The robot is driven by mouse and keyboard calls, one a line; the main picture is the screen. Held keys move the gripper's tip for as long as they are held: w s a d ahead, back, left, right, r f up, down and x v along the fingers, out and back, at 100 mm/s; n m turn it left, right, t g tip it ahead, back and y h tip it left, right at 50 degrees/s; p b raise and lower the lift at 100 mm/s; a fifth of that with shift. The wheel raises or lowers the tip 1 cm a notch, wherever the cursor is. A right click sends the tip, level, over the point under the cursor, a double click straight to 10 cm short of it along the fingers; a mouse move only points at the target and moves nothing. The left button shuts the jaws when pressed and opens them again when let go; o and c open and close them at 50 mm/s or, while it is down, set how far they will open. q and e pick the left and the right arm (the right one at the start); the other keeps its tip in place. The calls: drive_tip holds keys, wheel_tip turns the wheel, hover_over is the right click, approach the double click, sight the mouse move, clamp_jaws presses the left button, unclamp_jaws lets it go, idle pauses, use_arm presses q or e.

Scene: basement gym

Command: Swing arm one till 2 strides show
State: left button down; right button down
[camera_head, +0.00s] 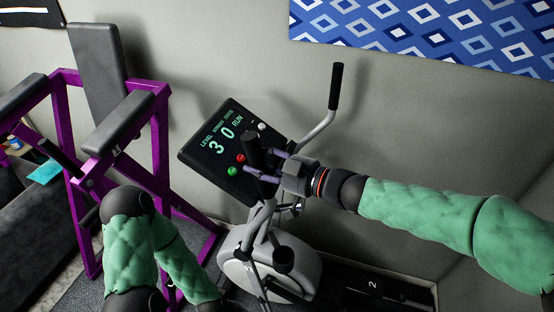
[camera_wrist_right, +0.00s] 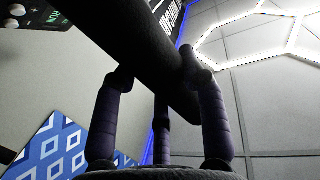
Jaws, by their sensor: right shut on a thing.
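A grey elliptical machine (camera_head: 268,268) stands at the centre in the head view. Its tilted black console (camera_head: 212,158) shows "LEVEL", the digits "3 0" and "RUN". It has green, red and white buttons. The near swing arm has a black grip (camera_head: 251,148); the far swing arm (camera_head: 336,88) stands upright by the wall. My right gripper (camera_head: 262,168) is shut on the near arm. The right wrist view shows its purple fingers (camera_wrist_right: 160,110) around the dark bar (camera_wrist_right: 130,50). My left arm's green sleeve shows at lower left; its gripper is not seen.
A purple-framed gym machine (camera_head: 162,150) with grey pads stands close on the left. A blue patterned hanging (camera_head: 430,35) is on the wall behind. A dark box marked "2" (camera_head: 380,292) lies on the floor right of the elliptical.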

drive_tip(key=shift+g+h, duration=0.3)
drive_tip(key=shift+h, duration=0.2)
drive_tip(key=a+p, duration=0.1)
drive_tip(key=w+a+p, duration=0.1)
drive_tip(key=a, duration=0.1)
drive_tip(key=a+p, duration=0.1)
drive_tip(key=a, duration=0.1)
drive_tip(key=shift+w+a+r, duration=0.1)
drive_tip(key=shift+w+r, duration=0.25)
drive_tip(key=c, duration=0.7)
unclamp_jaws()
drive_tip(key=v, duration=1.2)
